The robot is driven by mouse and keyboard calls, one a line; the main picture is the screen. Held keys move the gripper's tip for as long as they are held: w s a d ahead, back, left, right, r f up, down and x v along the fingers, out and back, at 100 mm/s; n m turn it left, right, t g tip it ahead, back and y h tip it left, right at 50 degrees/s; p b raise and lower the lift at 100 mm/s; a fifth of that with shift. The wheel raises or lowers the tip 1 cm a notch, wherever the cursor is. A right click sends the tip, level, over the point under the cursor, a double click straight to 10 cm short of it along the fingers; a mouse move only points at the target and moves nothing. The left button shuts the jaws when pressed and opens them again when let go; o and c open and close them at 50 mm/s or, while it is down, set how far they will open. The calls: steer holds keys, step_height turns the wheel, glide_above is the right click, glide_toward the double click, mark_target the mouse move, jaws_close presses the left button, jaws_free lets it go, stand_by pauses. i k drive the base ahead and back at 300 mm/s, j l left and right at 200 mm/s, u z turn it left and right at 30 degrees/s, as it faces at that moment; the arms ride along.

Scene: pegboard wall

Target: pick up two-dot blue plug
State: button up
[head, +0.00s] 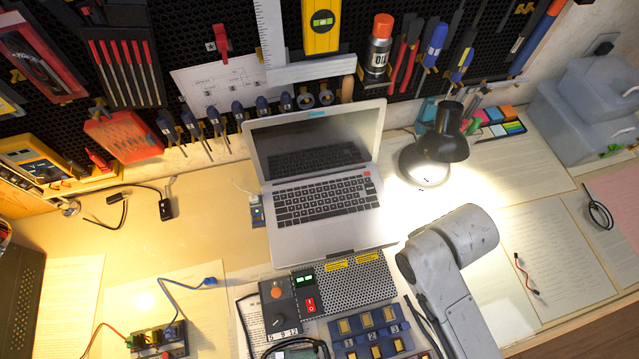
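A blue plug (210,281) lies on the bench at the lower left, at the end of a blue cable (185,287). The cable runs down to a small dark block with coloured sockets (158,340) at the bottom edge. The plug is too small here to tell whether it bears two dots. A grey part of my arm shows at the lower right. My gripper is not in view, so its state and its place relative to the plug do not show.
An open laptop (322,200) stands mid-bench, with a perforated power box (345,285) and a button panel (368,332) in front. A lit lamp (440,145) stands to the right. Tools hang on the pegboard behind. Paper and bare bench surround the plug.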

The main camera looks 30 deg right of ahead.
mark_target(213, 282)
steer(key=u, duration=0.8)
